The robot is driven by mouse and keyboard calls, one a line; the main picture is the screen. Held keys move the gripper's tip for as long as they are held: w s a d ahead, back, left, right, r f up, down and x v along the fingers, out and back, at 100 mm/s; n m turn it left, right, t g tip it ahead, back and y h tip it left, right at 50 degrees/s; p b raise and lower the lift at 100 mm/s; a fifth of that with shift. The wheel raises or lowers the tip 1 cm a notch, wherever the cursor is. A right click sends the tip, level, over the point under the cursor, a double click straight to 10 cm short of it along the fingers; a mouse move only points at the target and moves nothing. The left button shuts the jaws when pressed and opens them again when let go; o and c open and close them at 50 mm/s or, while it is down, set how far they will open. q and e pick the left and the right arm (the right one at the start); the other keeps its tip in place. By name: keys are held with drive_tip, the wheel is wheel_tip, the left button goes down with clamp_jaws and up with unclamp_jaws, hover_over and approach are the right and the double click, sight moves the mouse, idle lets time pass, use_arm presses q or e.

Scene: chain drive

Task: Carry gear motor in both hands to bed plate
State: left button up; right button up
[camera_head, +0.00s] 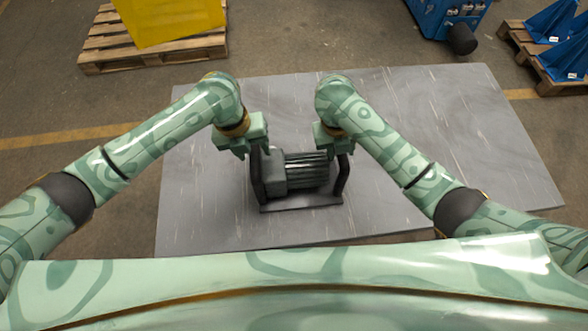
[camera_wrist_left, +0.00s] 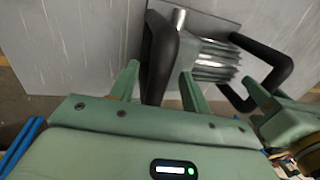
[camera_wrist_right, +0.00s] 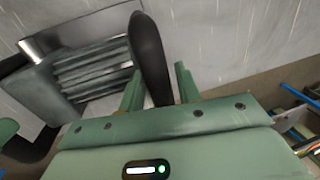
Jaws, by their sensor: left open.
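The gear motor (camera_head: 300,171), dark grey with a ribbed body, stands on a flat base between two upright black handles on the grey table. My left gripper (camera_head: 250,153) is open at the top of the left handle (camera_head: 257,178). In the left wrist view its fingers (camera_wrist_left: 158,85) stand on either side of that handle (camera_wrist_left: 160,52). My right gripper (camera_head: 340,152) is at the right handle (camera_head: 342,176). In the right wrist view its fingers (camera_wrist_right: 157,84) are apart on either side of the handle (camera_wrist_right: 148,45), with a gap at one finger. I cannot pick out a bed plate.
The grey streaked table (camera_head: 440,120) is bare around the motor, with most room to the right. Beyond it on the floor are a pallet (camera_head: 150,55) with a yellow object (camera_head: 170,18), a blue unit (camera_head: 445,15) and a pallet with blue parts (camera_head: 555,45).

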use_arm(q)
drive_tip(key=shift+d+f, duration=0.15)
drive_tip(key=shift+f, duration=0.85)
use_arm(e)
drive_tip(key=shift+d+f, duration=0.15)
drive_tip(key=shift+f, duration=0.85)
use_arm(q)
drive_tip(key=c, duration=0.7)
use_arm(e)
clamp_jaws()
use_arm(q)
clamp_jaws()
use_arm(e)
drive_tip(key=shift+r, duration=0.1)
